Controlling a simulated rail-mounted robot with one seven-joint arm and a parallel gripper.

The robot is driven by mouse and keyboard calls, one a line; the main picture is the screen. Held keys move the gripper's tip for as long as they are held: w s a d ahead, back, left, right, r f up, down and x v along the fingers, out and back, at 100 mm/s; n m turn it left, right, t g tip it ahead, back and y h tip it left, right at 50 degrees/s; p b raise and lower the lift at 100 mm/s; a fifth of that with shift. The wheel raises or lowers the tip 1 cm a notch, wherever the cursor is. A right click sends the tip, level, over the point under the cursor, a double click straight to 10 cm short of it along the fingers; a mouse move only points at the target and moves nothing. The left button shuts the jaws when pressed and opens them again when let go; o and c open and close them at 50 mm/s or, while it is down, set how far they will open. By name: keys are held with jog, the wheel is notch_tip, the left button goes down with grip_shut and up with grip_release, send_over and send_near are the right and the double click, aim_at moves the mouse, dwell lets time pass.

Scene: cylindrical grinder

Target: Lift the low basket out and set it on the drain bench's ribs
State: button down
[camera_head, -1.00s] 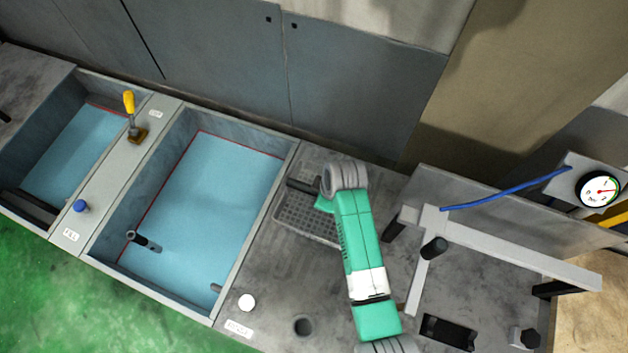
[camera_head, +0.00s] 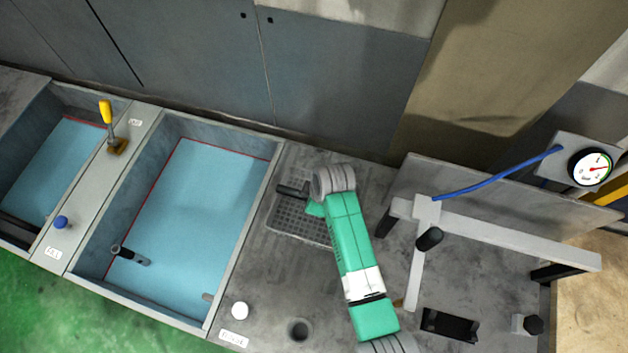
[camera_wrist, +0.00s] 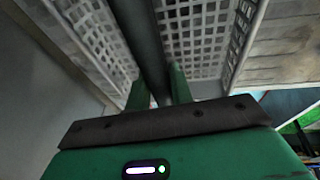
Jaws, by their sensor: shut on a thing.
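The low basket is a grey mesh tray (camera_head: 290,219) over the grey drain bench (camera_head: 262,268), just right of the larger blue tank. My arm hides its right part. My gripper is shut on the basket's dark bar handle (camera_wrist: 148,45), with a green finger on each side of it (camera_wrist: 158,92). The mesh floor and side walls (camera_wrist: 195,28) fill the top of the wrist view. The basket looks about level. I cannot tell whether its underside touches the bench.
The larger tank (camera_head: 262,195) holds blue liquid with a dark pipe (camera_head: 130,254). A yellow-handled lever (camera_head: 106,112) and blue knob (camera_head: 62,221) sit between the tanks. A white cap (camera_head: 240,310) and a round hole are on the front bench. A fixture with posts (camera_head: 500,240) stands right.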

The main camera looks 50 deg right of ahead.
jog(key=shift+f+b, duration=0.4)
jog(key=shift+f, duration=0.15)
jog(key=c, duration=1.2)
grip_release()
jog(key=shift+o, duration=0.2)
jog(key=v, duration=0.8)
